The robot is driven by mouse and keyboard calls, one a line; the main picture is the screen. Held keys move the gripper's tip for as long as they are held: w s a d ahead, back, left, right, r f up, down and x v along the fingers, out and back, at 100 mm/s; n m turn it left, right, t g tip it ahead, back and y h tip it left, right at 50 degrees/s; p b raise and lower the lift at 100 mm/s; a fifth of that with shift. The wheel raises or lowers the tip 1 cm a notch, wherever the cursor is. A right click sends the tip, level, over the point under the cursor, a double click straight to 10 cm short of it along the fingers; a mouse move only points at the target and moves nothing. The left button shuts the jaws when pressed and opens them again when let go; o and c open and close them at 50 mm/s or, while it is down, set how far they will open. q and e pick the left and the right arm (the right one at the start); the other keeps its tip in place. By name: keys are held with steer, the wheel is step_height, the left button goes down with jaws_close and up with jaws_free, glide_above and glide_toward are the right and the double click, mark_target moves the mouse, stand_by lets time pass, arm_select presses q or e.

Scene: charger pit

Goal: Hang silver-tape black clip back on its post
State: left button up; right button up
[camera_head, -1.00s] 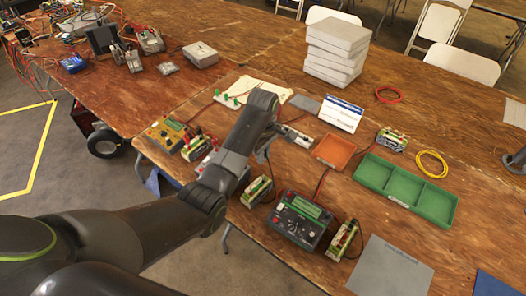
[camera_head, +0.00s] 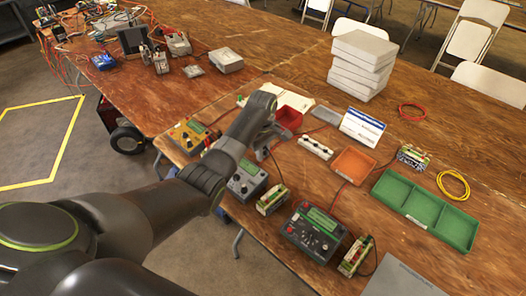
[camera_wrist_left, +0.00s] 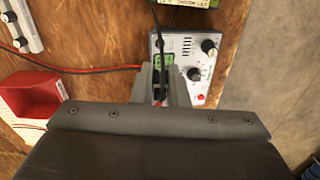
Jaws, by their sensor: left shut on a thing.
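My left gripper (camera_wrist_left: 161,88) shows in the left wrist view, its two grey fingers shut on a dark, narrow clip (camera_wrist_left: 158,94) with a black lead running up from it. A little red shows near its lower end; silver tape cannot be made out. The fingers are over a grey meter (camera_wrist_left: 190,55) with a green terminal block and knobs; I cannot tell whether the clip touches it. In the head view the left gripper (camera_head: 264,150) is just above the grey meter (camera_head: 247,181), and the clip is hidden. The post cannot be singled out. My right gripper is not in view.
A white strip with dark knobs (camera_head: 315,147) and a red bin (camera_head: 289,117) lie near the gripper. A black meter (camera_head: 312,232), battery-like green blocks (camera_head: 272,200), an orange tray (camera_head: 354,165) and a green tray (camera_head: 426,210) are to the right. A yellow meter (camera_head: 187,135) is left.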

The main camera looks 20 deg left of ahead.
arm_select(q)
steer(key=shift+f, duration=0.15)
steer(key=shift+f+b, duration=1.7)
steer(key=shift+f, duration=1.65)
steer(key=shift+p, duration=0.35)
steer(key=shift+f+p, duration=0.2)
steer(key=shift+p, duration=0.2)
steer(key=o, duration=0.8)
steer(key=shift+o, duration=0.2)
